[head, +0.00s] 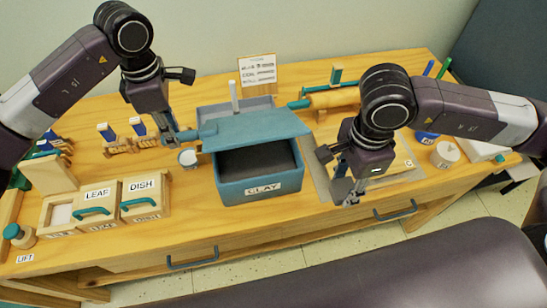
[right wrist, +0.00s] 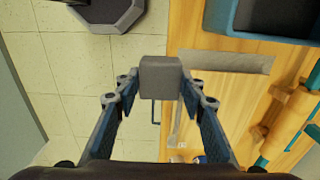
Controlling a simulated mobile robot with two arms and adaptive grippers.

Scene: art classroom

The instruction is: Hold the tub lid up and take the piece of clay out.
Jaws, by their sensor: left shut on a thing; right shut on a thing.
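The teal tub (head: 232,193) labelled CLAY stands in the middle of the table, its dark inside showing. Its teal lid (head: 255,128) is raised and tilted over the back of the opening. My left gripper (head: 182,136) is shut on the tab at the lid's left edge. My right gripper (head: 346,188) is right of the tub, near the table's front edge. In the right wrist view, my right gripper (right wrist: 160,85) is shut on a grey block of clay (right wrist: 160,78). The tub's corner (right wrist: 228,22) shows at that view's upper right, apart from the clay.
Wooden boxes labelled LEAF (head: 97,194) and DISH (head: 142,186) stand left of the tub, with a small cup (head: 188,158) between. A grey mat (right wrist: 225,61) lies under my right gripper's side of the table. A rolling pin (head: 335,98) lies behind it.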

